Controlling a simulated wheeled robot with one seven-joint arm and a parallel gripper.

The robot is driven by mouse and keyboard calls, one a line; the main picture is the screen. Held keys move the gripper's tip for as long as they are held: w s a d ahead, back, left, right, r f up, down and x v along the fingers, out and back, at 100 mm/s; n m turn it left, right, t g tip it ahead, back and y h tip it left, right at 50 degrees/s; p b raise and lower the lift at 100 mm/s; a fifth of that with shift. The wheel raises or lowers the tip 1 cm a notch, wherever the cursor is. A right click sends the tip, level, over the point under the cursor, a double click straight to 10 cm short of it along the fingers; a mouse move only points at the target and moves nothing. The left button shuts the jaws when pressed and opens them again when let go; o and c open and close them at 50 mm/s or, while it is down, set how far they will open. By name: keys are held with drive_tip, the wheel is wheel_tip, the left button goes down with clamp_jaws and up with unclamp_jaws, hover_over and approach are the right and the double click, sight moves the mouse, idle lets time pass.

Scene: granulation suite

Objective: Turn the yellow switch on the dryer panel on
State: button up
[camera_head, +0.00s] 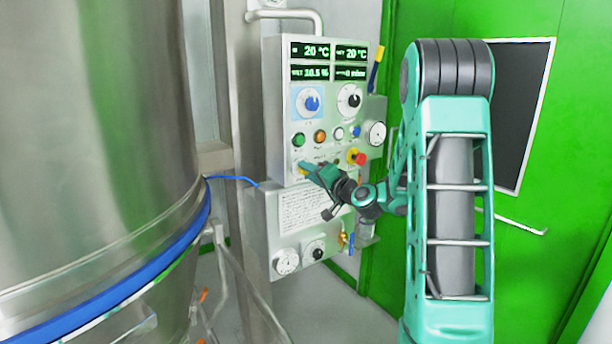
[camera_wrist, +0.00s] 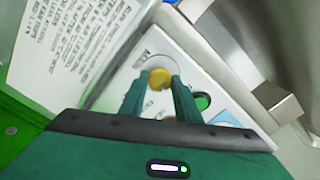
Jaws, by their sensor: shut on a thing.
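The dryer panel (camera_head: 284,100) is a light grey box on a metal post, with green displays, knobs and buttons. My gripper (camera_head: 304,168) reaches its lower left part, below the green button. In the wrist view, the yellow switch (camera_wrist: 160,77) is a round knob between the fingertips of my gripper (camera_wrist: 159,82). The fingers are shut on it, one on each side. In the head view the switch is mostly hidden by my fingers, with a bit of yellow at their tips. The switch's exact angle is hard to tell.
A green button (camera_head: 299,140), an orange button (camera_head: 320,137) and a red-and-yellow stop button (camera_head: 358,157) are close to my gripper. A large steel vessel (camera_head: 95,130) stands at the left. A green door (camera_head: 540,240) is behind my arm.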

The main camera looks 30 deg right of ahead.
drive_tip(key=shift+f, duration=0.1)
idle(0.3)
drive_tip(key=o, duration=1)
drive_tip(key=shift+o, duration=0.2)
drive_tip(key=shift+s, duration=0.1)
drive_tip(key=s, duration=1)
drive_tip(key=shift+s+d, duration=0.2)
drive_tip(key=shift+s, duration=0.05)
